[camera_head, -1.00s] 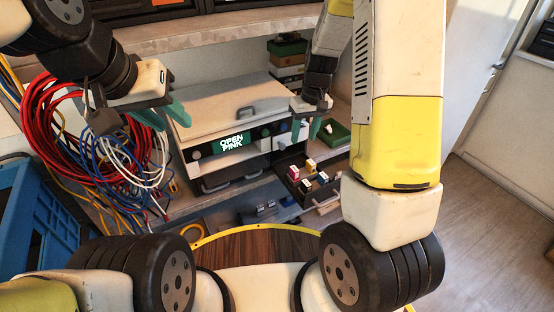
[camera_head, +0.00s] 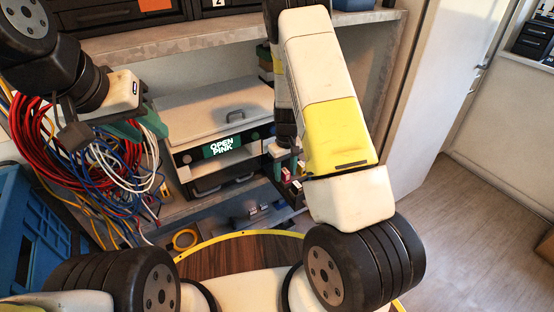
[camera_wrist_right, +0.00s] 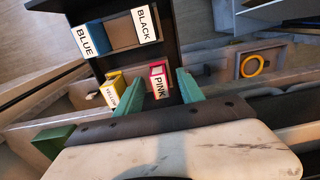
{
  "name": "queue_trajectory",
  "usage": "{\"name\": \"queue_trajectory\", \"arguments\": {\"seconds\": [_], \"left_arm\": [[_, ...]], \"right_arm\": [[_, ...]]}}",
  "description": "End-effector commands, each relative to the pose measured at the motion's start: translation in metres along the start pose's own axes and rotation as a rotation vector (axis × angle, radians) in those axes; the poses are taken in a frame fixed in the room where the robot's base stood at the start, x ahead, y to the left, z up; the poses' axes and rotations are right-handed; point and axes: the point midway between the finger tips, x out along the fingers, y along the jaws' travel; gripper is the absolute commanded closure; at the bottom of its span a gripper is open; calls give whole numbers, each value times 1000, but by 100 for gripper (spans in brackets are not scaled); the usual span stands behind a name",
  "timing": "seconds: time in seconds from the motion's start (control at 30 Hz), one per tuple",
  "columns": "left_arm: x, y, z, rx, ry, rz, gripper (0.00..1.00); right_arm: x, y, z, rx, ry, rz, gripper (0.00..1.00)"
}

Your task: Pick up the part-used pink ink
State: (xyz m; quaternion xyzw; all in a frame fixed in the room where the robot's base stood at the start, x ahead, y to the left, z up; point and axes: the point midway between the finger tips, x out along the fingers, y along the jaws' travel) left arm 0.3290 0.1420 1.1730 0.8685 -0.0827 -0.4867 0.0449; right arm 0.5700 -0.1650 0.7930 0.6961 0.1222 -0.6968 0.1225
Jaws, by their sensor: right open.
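The pink ink (camera_wrist_right: 158,80), a small box labelled PINK, stands in a dark tray (camera_wrist_right: 118,66) beside the yellow ink (camera_wrist_right: 112,92). My right gripper (camera_wrist_right: 160,104) is open above the tray, its green fingers on either side of the pink ink without clearly touching it. In the head view the pink ink (camera_head: 286,174) shows just below the right gripper (camera_head: 286,163), partly hidden by the arm. My left gripper (camera_head: 138,127) is open and empty near the cable bundle. The printer (camera_head: 212,106) displays OPEN PINK.
The blue ink (camera_wrist_right: 87,40) and black ink (camera_wrist_right: 147,25) stand at the tray's far side. Coiled cables (camera_head: 60,160) hang at the left above a blue crate (camera_head: 22,225). A yellow tape ring (camera_head: 185,239) lies in front of the printer.

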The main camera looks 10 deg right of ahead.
Motion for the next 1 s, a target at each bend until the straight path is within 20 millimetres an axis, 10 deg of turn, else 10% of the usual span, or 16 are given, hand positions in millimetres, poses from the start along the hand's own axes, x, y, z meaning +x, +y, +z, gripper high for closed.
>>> {"name": "queue_trajectory", "arguments": {"seconds": [0.23,0.47,1.0], "left_arm": [[0,0,0,0,0,0,64],[0,0,0,0,0,0,64],[0,0,0,0,0,0,64]], "right_arm": [[2,0,0,0,1,0,55],[1,0,0,-1,1,0,100],[-10,0,-1,-2,3,0,100]]}}
